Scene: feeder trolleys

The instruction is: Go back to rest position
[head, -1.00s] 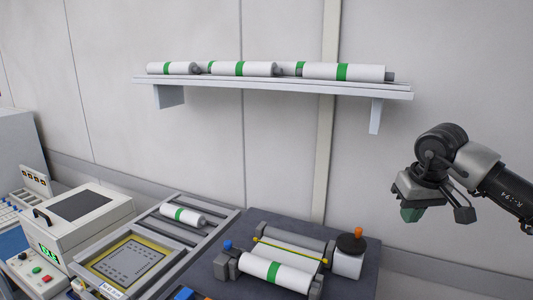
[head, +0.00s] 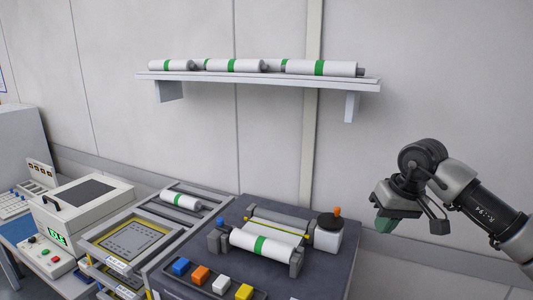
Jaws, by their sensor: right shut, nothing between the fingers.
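My right gripper (head: 410,224) is at the right of the head view, held in the air to the right of the dark trolley top (head: 327,282). It points down, is shut and has nothing in it. It is apart from the shelf and the trolleys. My left gripper does not show.
A wall shelf (head: 262,83) bears several white rolls with green bands. A roll (head: 181,201) lies on the rail frame at left, beside a control box (head: 82,208).

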